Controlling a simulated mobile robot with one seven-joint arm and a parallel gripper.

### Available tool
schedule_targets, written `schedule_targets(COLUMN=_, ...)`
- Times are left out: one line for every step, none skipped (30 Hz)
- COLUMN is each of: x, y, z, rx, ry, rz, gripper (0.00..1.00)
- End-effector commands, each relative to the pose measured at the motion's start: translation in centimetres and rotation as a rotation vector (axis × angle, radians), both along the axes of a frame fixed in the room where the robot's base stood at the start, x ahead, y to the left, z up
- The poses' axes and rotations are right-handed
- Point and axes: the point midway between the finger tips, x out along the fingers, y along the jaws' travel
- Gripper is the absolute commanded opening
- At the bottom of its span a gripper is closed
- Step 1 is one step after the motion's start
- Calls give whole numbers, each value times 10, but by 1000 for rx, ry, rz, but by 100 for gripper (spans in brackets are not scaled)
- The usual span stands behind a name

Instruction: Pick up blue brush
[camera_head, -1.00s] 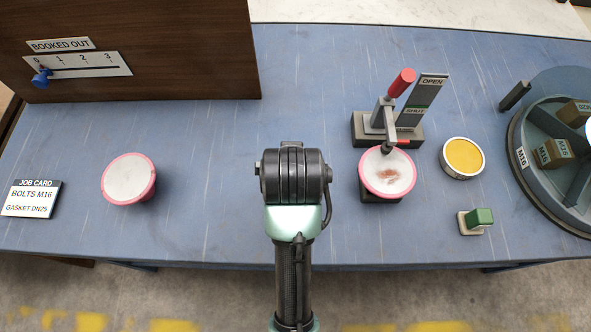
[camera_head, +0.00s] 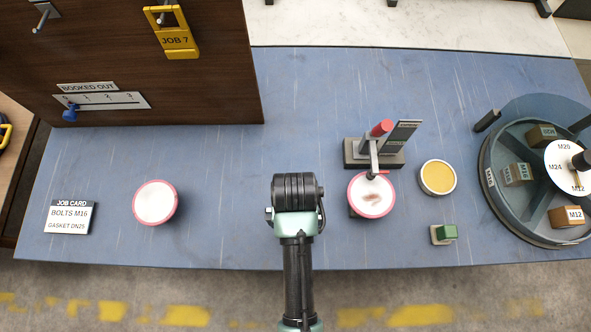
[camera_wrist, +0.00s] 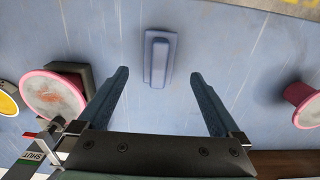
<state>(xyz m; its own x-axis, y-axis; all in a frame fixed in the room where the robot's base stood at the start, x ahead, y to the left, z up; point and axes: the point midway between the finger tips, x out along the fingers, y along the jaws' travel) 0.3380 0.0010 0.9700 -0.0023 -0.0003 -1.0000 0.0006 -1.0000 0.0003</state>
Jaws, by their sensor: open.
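The blue brush (camera_wrist: 159,58), a blue block with a raised narrower bar along it, lies on the blue bench top in the wrist view. It sits upper centre, just beyond and between the tips of my gripper (camera_wrist: 159,76). The jaws are wide apart with nothing between them, and I see no contact with the brush. In the head view my arm covers the fingers, and I do not see the brush there.
Another pink-rimmed spool (camera_head: 155,202) stands left. A yellow-filled tin (camera_head: 437,177), a green block (camera_head: 444,233) and a round bolt carousel (camera_head: 489,178) are right. A job card (camera_head: 71,217) lies far left.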

Motion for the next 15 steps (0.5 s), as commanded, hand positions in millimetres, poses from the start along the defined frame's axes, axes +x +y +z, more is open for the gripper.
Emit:
schedule_targets(x=0, y=0, z=-7, rx=0, ry=2, rz=1, gripper=100)
schedule_targets(x=0, y=0, z=-11, rx=0, ry=2, rz=0, gripper=100)
schedule_targets(x=0, y=0, z=-14, rx=0, ry=1, rz=0, gripper=100)
schedule_targets(x=0, y=0, z=-17, rx=0, ry=0, rz=0, gripper=100)
schedule_targets(x=0, y=0, z=-18, rx=0, ry=-1, rz=0, gripper=100)
schedule_targets(x=0, y=0, z=-20, rx=0, ry=-1, rz=0, gripper=100)
schedule_targets(x=1, y=0, z=-21, rx=0, ry=-1, rz=0, gripper=100)
schedule_targets(x=1, y=0, z=-22, rx=0, ry=-1, rz=0, gripper=100)
schedule_targets(x=1, y=0, z=-25, rx=0, ry=-1, rz=0, gripper=100)
schedule_targets(x=1, y=0, z=-28, rx=0, ry=0, rz=0, gripper=100)
schedule_targets(x=1, y=-1, z=-31, rx=0, ry=1, rz=-1, gripper=100)
schedule_targets(x=1, y=-1, z=-36, rx=0, ry=2, rz=-1, gripper=100)
schedule_targets(x=2, y=-1, z=-40, rx=0, ry=1, rz=-1, gripper=100)
schedule_targets(x=2, y=-1, z=-44, rx=0, ry=1, rz=-1, gripper=100)
schedule_targets(x=3, y=-1, z=-49, rx=0, ry=0, rz=-1, gripper=100)
